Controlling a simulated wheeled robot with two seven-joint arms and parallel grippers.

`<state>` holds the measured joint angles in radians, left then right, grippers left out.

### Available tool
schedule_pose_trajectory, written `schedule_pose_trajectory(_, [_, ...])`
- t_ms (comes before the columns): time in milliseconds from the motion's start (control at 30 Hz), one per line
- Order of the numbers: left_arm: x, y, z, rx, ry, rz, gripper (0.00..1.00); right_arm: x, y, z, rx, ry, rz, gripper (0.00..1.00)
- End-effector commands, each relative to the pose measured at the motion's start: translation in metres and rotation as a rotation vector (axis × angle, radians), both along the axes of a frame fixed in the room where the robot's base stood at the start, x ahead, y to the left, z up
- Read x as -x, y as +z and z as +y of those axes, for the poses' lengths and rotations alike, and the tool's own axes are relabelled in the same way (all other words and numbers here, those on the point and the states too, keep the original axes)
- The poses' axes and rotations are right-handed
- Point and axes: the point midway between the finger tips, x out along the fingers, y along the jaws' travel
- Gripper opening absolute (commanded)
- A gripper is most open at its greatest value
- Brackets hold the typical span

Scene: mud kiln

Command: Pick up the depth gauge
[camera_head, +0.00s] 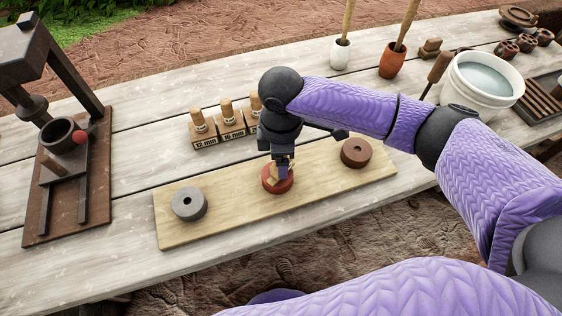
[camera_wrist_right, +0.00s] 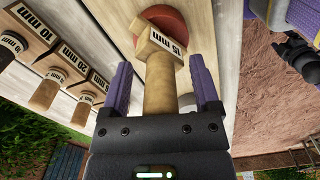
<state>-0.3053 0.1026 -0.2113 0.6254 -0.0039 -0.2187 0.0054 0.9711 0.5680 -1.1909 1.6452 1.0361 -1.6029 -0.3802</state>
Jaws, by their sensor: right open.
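The depth gauge (camera_wrist_right: 158,85) has a round wooden handle and a pale block with a black mm label. It stands at the red clay disc (camera_wrist_right: 165,18), which also shows on the board in the head view (camera_head: 277,187). My right gripper (camera_wrist_right: 163,85) is open, with one purple finger on each side of the handle and gaps visible between. In the head view my right gripper (camera_head: 283,165) points down over the red disc and hides most of the gauge. My left gripper is not in view.
The wooden board (camera_head: 235,205) also bears a grey ring (camera_head: 189,203) and a brown ring (camera_head: 356,152). Several labelled wooden gauges (camera_head: 203,128) stand just behind it. A dark press (camera_head: 65,150) is at left; a white bucket (camera_head: 480,85) is at right.

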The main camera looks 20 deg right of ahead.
Motion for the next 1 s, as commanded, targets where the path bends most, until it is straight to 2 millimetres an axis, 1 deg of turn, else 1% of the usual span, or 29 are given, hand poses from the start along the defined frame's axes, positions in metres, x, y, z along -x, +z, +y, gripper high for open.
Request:
schedule_pose_trajectory(33, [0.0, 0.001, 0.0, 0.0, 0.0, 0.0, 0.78, 0.0, 0.001, 0.0, 0.0, 0.0, 0.0, 0.79])
schedule_pose_trajectory(67, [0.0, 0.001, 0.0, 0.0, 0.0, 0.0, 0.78, 0.0, 0.001, 0.0, -0.001, 0.0, 0.0, 0.75])
schedule_pose_trajectory(100, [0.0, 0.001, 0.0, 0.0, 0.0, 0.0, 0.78, 0.0, 0.001, 0.0, -0.001, 0.0, 0.0, 0.66])
schedule_pose_trajectory(167, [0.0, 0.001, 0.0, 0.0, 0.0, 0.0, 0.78, 0.0, 0.001, 0.0, -0.001, 0.0, 0.0, 0.54])
schedule_pose_trajectory(200, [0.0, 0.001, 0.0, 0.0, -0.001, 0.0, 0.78, 0.0, 0.001, 0.0, -0.001, 0.0, 0.0, 0.45])
schedule_pose_trajectory(367, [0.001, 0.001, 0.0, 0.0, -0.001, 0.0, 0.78, 0.0, 0.001, 0.0, -0.001, 0.0, 0.0, 0.11])
schedule_pose_trajectory(400, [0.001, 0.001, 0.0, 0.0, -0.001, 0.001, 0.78, 0.0, 0.001, 0.0, -0.001, 0.0, 0.0, 0.03])
schedule_pose_trajectory(433, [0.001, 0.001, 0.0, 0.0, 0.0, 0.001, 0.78, 0.0, 0.001, 0.0, -0.001, 0.0, 0.0, 0.0])
schedule_pose_trajectory(667, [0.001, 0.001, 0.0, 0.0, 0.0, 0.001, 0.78, 0.0, 0.002, 0.0, -0.001, 0.0, -0.001, 0.0])
schedule_pose_trajectory(733, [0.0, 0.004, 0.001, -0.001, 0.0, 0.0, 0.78, 0.0, 0.007, 0.0, -0.002, 0.0, -0.001, 0.0])
schedule_pose_trajectory(767, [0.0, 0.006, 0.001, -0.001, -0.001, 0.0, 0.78, -0.001, 0.013, 0.001, -0.002, 0.0, -0.003, 0.0])
schedule_pose_trajectory(867, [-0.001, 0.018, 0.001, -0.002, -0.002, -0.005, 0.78, -0.001, 0.04, 0.001, -0.004, 0.0, -0.005, 0.0])
schedule_pose_trajectory(900, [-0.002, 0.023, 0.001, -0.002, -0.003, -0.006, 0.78, -0.001, 0.052, 0.001, -0.003, 0.001, -0.006, 0.0])
schedule_pose_trajectory(1000, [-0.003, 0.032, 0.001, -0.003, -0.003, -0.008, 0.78, -0.001, 0.078, 0.001, -0.003, 0.001, -0.005, 0.0])
